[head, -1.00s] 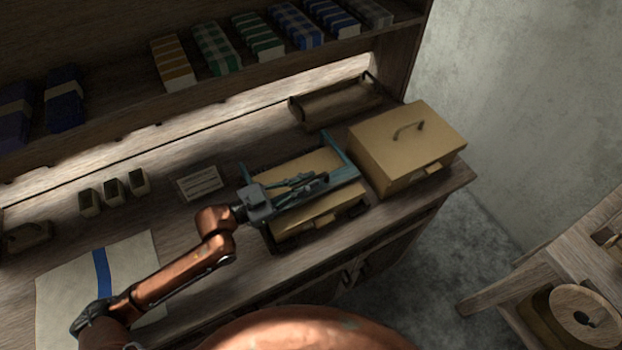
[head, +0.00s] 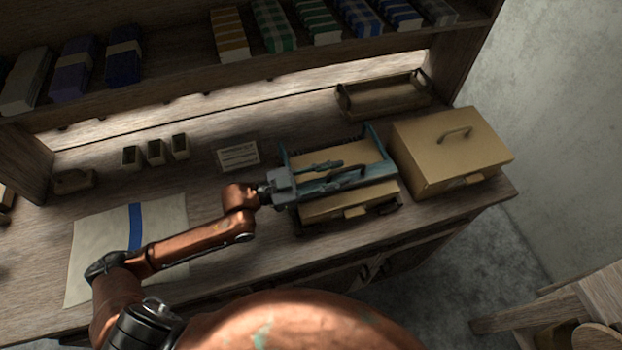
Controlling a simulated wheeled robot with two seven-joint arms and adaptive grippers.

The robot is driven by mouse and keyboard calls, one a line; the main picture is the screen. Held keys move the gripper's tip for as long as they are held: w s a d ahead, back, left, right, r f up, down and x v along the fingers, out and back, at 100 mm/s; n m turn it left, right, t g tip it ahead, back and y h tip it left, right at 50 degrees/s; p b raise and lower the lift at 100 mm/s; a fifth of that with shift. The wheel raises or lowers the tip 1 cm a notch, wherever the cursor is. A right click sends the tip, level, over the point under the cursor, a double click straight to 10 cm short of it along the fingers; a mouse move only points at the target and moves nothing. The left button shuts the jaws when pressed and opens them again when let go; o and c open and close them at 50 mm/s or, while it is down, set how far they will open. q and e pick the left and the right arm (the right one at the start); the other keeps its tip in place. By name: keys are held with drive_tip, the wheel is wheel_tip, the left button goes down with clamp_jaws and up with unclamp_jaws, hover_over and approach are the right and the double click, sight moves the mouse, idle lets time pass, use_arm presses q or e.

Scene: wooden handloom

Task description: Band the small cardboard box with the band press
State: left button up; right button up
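The band press (head: 374,138) is a teal metal frame on the bench, right of the middle in the head view. A small tan cardboard box (head: 335,208) sits inside it, under its crossbar (head: 381,177). My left gripper (head: 352,169) reaches in from the left, over the crossbar and the box. Its two dark fingers look spread apart with nothing visible between them. Whether they touch the bar is hard to tell. The gripper hides part of the bar and of the box top. My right gripper is not in view.
A larger tan box (head: 452,150) with a handle stands just right of the press. A wooden tray (head: 385,96) lies behind. A small card (head: 238,156) and small containers (head: 156,152) are left of the press. A cloth with a blue stripe (head: 100,240) lies front left.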

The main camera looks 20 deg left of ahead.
sight(299, 191)
use_arm(q)
drive_tip(key=v, duration=0.9)
drive_tip(key=shift+s+a, duration=0.25)
drive_tip(key=shift+s, duration=0.05)
drive_tip(key=shift+a, duration=0.1)
drive_tip(key=p+v, duration=0.3)
drive_tip(key=v, duration=0.6)
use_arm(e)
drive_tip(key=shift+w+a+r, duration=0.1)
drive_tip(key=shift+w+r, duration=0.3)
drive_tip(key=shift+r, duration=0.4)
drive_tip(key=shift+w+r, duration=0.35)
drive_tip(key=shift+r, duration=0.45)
use_arm(q)
drive_tip(key=shift+p, duration=0.45)
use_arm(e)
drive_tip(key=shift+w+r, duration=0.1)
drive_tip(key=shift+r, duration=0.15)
